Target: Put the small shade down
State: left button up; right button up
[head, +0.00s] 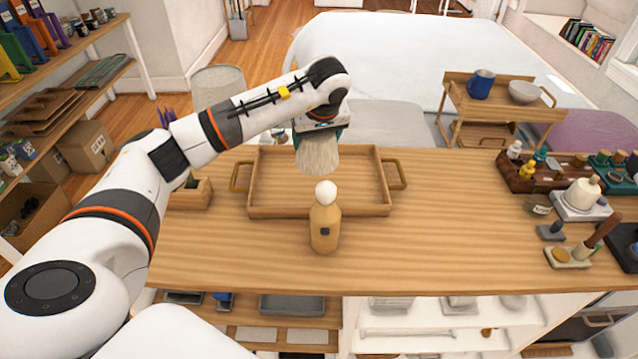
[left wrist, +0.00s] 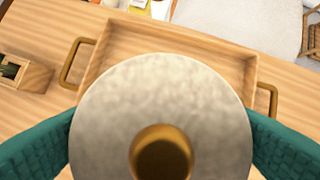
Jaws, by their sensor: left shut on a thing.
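The small shade (head: 318,155) is pale, mottled and cone-shaped. My left gripper (head: 320,128) is shut on it and holds it in the air over the wooden tray (head: 268,210), its wide end down. In the left wrist view the shade (left wrist: 110,105) fills the middle, between the green fingers, with a brass-coloured round part at its centre. A tan bottle-shaped base (head: 325,230) with a white round bulb on top stands upright at the tray's front edge, just below the shade in the head view. My right gripper is not in view.
The wooden table (head: 440,240) is clear to the right of the tray. A small wooden box (head: 190,194) stands left of the tray. A dark wooden organiser (head: 545,178) with bottles and other items stands at the right.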

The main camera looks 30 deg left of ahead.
pick_arm(q)
notch_tip(320, 180, down, 2)
jog(key=shift+f, duration=0.2)
jog(key=f+p, duration=0.1)
jog(key=f, duration=0.4)
jog(key=f+p, duration=0.1)
jog(key=f, duration=0.4)
jog(key=shift+w, duration=0.2)
jog(key=shift+f+b, duration=0.4)
jog(key=shift+f, duration=0.1)
jog(key=o, duration=1)
jog(key=shift+c, duration=0.2)
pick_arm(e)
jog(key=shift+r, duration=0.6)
pick_arm(q)
jog(key=shift+r, duration=0.15)
